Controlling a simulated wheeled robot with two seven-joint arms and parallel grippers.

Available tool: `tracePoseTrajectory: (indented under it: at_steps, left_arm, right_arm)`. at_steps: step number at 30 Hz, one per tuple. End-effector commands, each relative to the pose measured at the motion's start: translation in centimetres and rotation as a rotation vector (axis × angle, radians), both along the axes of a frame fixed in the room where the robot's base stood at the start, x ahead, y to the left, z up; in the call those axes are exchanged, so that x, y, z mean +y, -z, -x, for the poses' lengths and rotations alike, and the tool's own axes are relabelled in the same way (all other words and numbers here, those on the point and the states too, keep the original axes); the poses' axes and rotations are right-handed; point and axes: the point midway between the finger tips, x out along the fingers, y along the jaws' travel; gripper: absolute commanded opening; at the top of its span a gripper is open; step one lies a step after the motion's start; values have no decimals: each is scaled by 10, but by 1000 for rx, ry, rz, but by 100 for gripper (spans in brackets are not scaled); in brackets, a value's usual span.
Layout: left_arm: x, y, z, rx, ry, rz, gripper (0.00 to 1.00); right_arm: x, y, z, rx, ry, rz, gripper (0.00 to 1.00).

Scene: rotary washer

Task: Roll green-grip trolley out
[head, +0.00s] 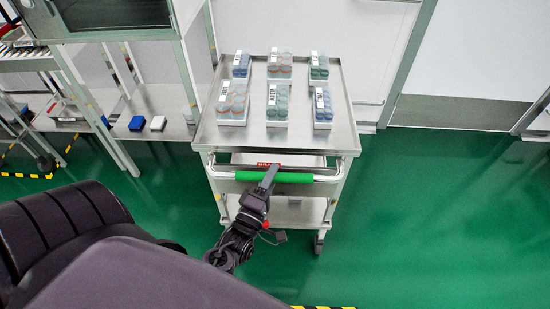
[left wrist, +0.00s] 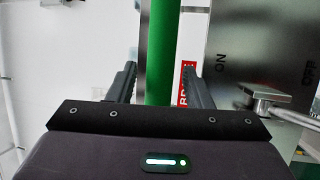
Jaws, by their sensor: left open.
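The trolley (head: 206,136) is a steel cart with a flat top and a lower shelf, its handle facing me. The green grip (head: 302,178) covers the middle of the handle bar. My left gripper (head: 269,178) is at the green grip, near its middle. In the left wrist view, the green grip (left wrist: 158,50) runs between the two open fingers of my left gripper (left wrist: 158,85), with gaps on both sides. A metal plate (left wrist: 245,50) marked ON and OFF with a lever (left wrist: 260,105) shows beside it. My right gripper is not in view.
Several trays of capped vials (head: 277,103) stand on the trolley top. A bench with a cabinet (head: 115,15) and a lower shelf is close on the left. White wall panels are behind. Green floor (head: 430,220) is open to the right, with yellow-black tape (head: 325,307) nearby.

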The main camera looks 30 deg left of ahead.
Motion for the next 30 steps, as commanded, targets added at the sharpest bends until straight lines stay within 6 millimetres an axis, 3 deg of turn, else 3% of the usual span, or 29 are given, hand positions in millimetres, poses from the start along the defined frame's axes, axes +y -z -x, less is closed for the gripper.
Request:
tracePoseTrajectory:
  at_steps: [3, 10, 23, 30]
  left_arm:
    - [-4, 7, 23, 4, 0, 2, 46]
    - [-8, 11, 49, 2, 0, 1, 46]
    - [-8, 11, 53, 1, 0, 1, 46]
    - [-10, 16, 52, 14, 2, -6, 46]
  right_arm:
    - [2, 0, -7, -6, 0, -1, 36]
    - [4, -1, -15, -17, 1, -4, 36]
    - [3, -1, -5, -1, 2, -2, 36]
    - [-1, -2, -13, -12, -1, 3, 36]
